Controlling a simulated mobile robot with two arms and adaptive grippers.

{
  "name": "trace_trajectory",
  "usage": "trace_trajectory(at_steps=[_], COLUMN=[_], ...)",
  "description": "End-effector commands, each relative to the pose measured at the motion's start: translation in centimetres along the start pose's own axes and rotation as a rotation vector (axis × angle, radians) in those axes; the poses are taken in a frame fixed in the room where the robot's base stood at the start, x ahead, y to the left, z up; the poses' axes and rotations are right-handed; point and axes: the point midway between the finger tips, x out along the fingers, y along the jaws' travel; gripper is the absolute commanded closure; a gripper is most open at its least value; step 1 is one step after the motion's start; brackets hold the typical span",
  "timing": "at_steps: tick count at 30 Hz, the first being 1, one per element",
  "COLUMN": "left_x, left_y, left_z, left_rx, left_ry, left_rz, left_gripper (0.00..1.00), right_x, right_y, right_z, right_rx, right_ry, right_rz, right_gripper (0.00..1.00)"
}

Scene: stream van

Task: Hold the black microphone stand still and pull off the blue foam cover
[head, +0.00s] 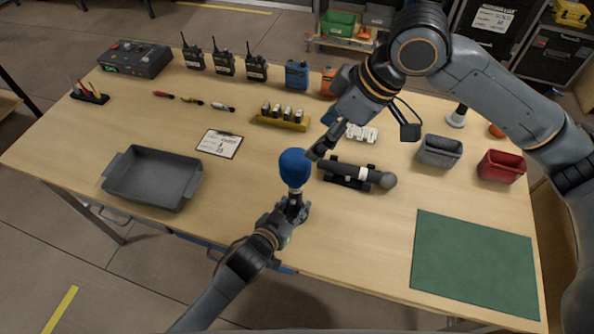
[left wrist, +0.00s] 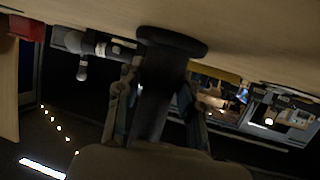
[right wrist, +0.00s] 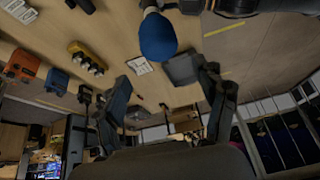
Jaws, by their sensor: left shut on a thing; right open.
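The blue foam cover (head: 294,166) sits on top of an upright microphone near the table's front edge, with a pale ring below it. The black microphone stand (left wrist: 172,42) shows its round base and post in the left wrist view. My left gripper (head: 291,210) is shut around the stand's post, below the cover. My right gripper (head: 317,151) is open and empty, just right of the cover in the head view. In the right wrist view the cover (right wrist: 157,38) lies beyond the spread fingertips (right wrist: 163,80), not between them.
A second microphone (head: 345,172) lies in a black cradle close right of the stand. A grey tray (head: 112,184) is at left, a green mat (head: 475,262) at front right. Grey (head: 439,153) and red (head: 501,167) bins stand at right. A clipboard (head: 219,144) lies behind left.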

Motion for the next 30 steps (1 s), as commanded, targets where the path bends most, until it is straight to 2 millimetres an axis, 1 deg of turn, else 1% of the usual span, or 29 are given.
trace_trajectory(at_steps=[7, 12, 15, 20, 23, 26, 30], left_x=[0.0, 0.0, 0.0, 0.0, 0.0, 0.0, 0.0], left_y=[0.1, 0.0, 0.0, 0.0, 0.0, 0.0, 0.0], left_z=[0.1, 0.1, 0.1, 0.1, 0.1, 0.1, 0.1], left_rx=[0.000, 0.000, 0.000, 0.000, 0.000, 0.001, 0.001], left_ry=[-0.001, -0.002, -0.002, -0.002, -0.002, -0.002, -0.003], left_rz=[0.001, 0.000, 0.000, 0.000, 0.000, 0.000, 0.000], left_gripper=[0.97, 0.97, 0.97, 0.97, 0.97, 0.97, 0.97], right_x=[0.6, 0.7, 0.6, 0.8, 1.5, 2.8, 5.3], right_y=[-0.8, -1.2, -1.2, -1.3, -1.2, -1.0, -0.7], right_z=[-2.3, -3.5, -3.8, -4.0, -3.7, -3.2, -2.2], right_rx=[0.284, 0.483, 0.567, 0.634, 0.644, 0.643, 0.643], right_ry=[-0.148, -0.244, -0.277, -0.300, -0.304, -0.305, -0.305], right_rz=[0.049, 0.139, 0.188, 0.231, 0.236, 0.235, 0.235], right_gripper=[0.13, 0.13, 0.13, 0.13, 0.13, 0.13, 0.13])
